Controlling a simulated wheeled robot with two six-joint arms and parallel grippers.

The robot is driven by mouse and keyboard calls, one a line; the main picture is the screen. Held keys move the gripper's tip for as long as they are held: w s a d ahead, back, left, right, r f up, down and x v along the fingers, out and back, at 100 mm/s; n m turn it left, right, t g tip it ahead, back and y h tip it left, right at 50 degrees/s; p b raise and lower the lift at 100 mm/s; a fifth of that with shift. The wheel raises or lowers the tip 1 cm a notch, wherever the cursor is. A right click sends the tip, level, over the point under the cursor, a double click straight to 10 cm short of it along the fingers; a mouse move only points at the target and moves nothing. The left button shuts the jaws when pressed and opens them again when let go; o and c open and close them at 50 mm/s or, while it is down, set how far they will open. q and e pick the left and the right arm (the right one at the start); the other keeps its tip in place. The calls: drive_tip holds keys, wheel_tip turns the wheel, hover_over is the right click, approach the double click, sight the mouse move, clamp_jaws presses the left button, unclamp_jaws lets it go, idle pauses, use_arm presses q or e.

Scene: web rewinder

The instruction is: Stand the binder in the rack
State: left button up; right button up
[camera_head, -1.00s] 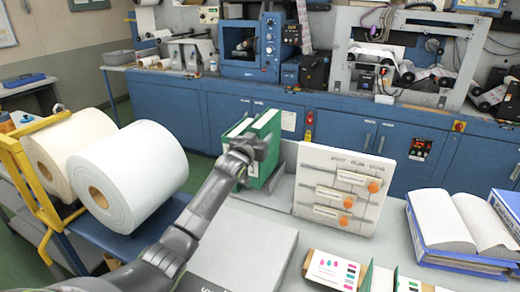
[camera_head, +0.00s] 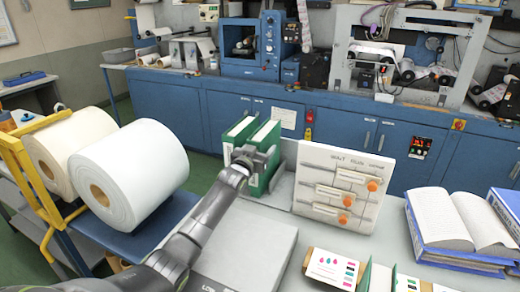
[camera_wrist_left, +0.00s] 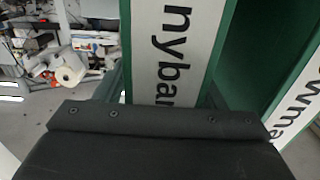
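Two green binders with pale spines stand side by side at the back left of the table in the head view, the left one (camera_head: 233,134) and the right one (camera_head: 265,138). A grey upright panel (camera_head: 288,160), seemingly the rack's side, stands right of them; the rack's floor is mostly hidden. My left gripper (camera_head: 255,155) is at the front of the binders, over their spines. In the left wrist view a labelled spine (camera_wrist_left: 175,45) is close beyond the dark gripper body, with another labelled binder (camera_wrist_left: 295,105) to the right. The finger opening is hidden. My right gripper is out of view.
A white panel with orange knobs (camera_head: 345,190) stands right of the binders. A grey box (camera_head: 245,250) lies in front. Open books (camera_head: 460,225) and colour cards (camera_head: 335,268) are on the right.

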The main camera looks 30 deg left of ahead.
use_arm(q)
drive_tip(key=shift+s+r+p, duration=0.15)
drive_tip(key=shift+s+p, duration=0.2)
drive_tip(key=shift+p, duration=0.2)
drive_tip(key=s+p, duration=0.6)
drive_tip(key=s, duration=0.5)
drive_tip(key=shift+s+d, duration=0.15)
drive_tip(key=shift+d, duration=0.2)
